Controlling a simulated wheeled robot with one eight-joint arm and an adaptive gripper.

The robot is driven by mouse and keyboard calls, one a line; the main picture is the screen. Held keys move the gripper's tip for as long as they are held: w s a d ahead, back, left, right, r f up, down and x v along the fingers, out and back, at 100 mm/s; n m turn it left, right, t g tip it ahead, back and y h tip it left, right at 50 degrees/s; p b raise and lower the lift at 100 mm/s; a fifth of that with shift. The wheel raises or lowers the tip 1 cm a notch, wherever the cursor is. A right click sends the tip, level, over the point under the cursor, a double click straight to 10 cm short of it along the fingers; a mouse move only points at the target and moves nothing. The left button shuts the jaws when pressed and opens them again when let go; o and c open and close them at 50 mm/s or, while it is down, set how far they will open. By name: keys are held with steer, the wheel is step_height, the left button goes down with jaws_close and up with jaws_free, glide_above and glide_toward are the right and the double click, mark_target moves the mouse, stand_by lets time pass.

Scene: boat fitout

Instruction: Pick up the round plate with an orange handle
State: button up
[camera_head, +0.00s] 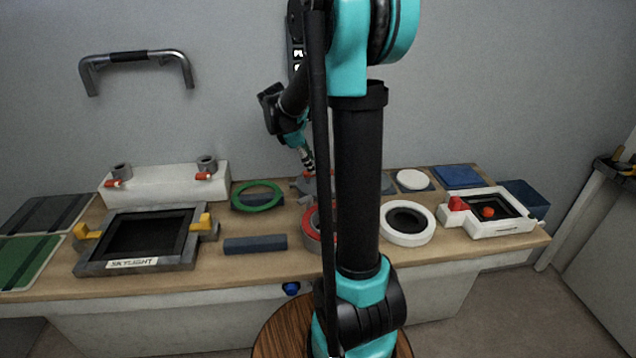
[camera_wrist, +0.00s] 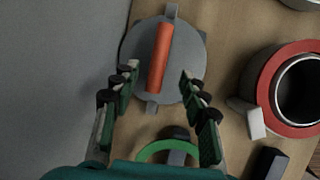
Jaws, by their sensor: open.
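The round grey plate (camera_wrist: 190,68) lies on the wooden bench in the wrist view, with small tabs at its top and bottom edges. Its orange handle (camera_wrist: 159,57) is a bar running lengthwise across it, slightly tilted. My gripper (camera_wrist: 158,77) is open, with one finger on each side of the handle's lower end, over the plate. Nothing is held between the fingers. I cannot tell the exact height above the plate. In the head view my gripper (camera_head: 309,165) points down at the back of the bench, and my arm hides most of the plate.
A green ring (camera_head: 258,196) lies left of the plate. A red-rimmed ring (camera_wrist: 264,85) stands close by on the right in the wrist view. A white ring (camera_head: 408,222), a skylight frame (camera_head: 150,264) and a white hatch frame (camera_head: 486,228) share the bench. The wall is close behind.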

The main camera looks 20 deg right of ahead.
mark_target(318, 178)
steer(key=shift+x, duration=2.55)
steer(key=shift+w+a+f, duration=0.1)
steer(key=shift+w+a, duration=0.1)
jaws_close()
